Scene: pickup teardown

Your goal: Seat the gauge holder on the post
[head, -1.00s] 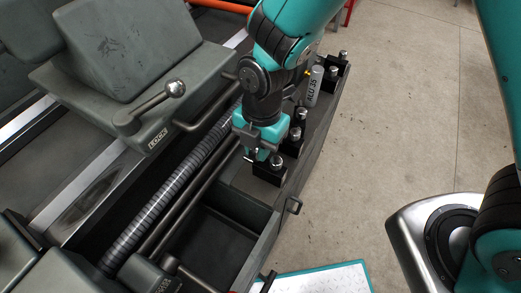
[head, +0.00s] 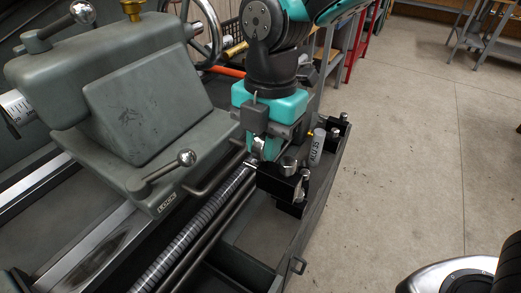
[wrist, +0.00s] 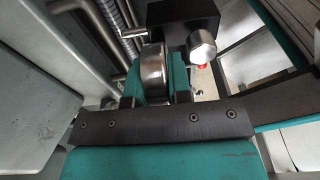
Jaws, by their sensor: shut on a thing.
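The gauge holder appears to be the black block (head: 282,183) with bright metal fittings; it also shows at the top of the wrist view (wrist: 182,16). My gripper (head: 262,152) points down beside it in the head view. In the wrist view the teal fingers of my gripper (wrist: 155,78) are shut on a round, shiny metal part beside the black block. The block seems lifted above the tray. A silver knob (wrist: 202,47) stands out from the block. I cannot clearly make out the post in either view.
A long grey tray (head: 245,240) runs beside the ribbed leadscrew (head: 205,218). A grey cylinder marked ALU 35 (head: 317,148) and more black holders (head: 336,127) stand at its far end. Open floor lies right.

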